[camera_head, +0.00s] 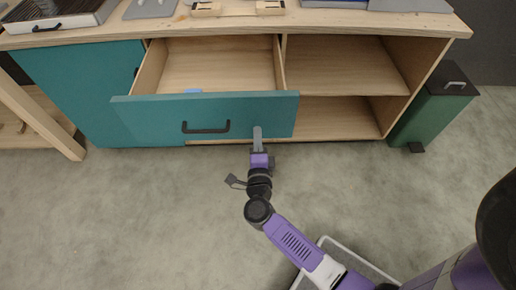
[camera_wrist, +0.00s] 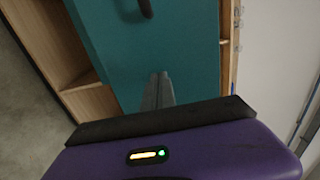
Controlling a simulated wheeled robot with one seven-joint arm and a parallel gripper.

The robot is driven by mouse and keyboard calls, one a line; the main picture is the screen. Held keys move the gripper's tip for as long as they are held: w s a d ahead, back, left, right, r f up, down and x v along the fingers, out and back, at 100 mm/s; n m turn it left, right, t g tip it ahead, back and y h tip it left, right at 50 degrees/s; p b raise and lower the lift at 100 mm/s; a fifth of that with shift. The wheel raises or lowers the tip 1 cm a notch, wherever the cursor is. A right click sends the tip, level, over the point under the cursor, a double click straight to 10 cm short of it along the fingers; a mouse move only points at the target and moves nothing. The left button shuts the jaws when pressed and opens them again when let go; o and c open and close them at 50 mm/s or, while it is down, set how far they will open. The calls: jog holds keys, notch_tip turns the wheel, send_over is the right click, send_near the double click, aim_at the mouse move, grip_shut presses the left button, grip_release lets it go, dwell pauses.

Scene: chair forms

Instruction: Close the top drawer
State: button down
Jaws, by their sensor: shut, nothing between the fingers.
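The top drawer (camera_head: 215,110) stands pulled out of the wooden cabinet, with a teal front and a dark bar handle (camera_head: 206,127). Its inside is pale wood, and a small blue thing (camera_head: 193,91) shows just behind the front panel. My gripper (camera_head: 257,133) is shut and empty, its fingertips at the drawer front to the right of the handle. In the wrist view the shut fingers (camera_wrist: 161,80) point at the teal front (camera_wrist: 155,45), with the handle (camera_wrist: 146,8) at the top edge. I cannot tell whether the fingertips touch the panel.
Open shelves (camera_head: 345,90) are right of the drawer, and a teal door (camera_head: 80,85) is at its left. A green bin (camera_head: 432,108) stands by the cabinet's right side. A wooden frame leg (camera_head: 40,120) is at the far left. The grey floor (camera_head: 130,220) in front is mostly clear.

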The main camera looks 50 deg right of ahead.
aim_at(257, 121)
jog(key=shift+x, duration=1.4)
jog(key=shift+w+d, duration=0.1)
jog(key=shift+w+d, duration=0.15)
jog(key=shift+d, duration=0.05)
jog(key=b+x, duration=1.1)
jog(key=x, duration=2.1)
jog(key=shift+w+d+f, duration=0.15)
jog(key=shift+w, duration=0.05)
jog(key=shift+w+d+b, duration=0.35)
jog(key=shift+w+d, duration=0.05)
jog(key=shift+d, duration=0.1)
jog(key=shift+w+d+r, duration=0.1)
jog(key=shift+r, duration=0.3)
jog(key=shift+r, duration=0.1)
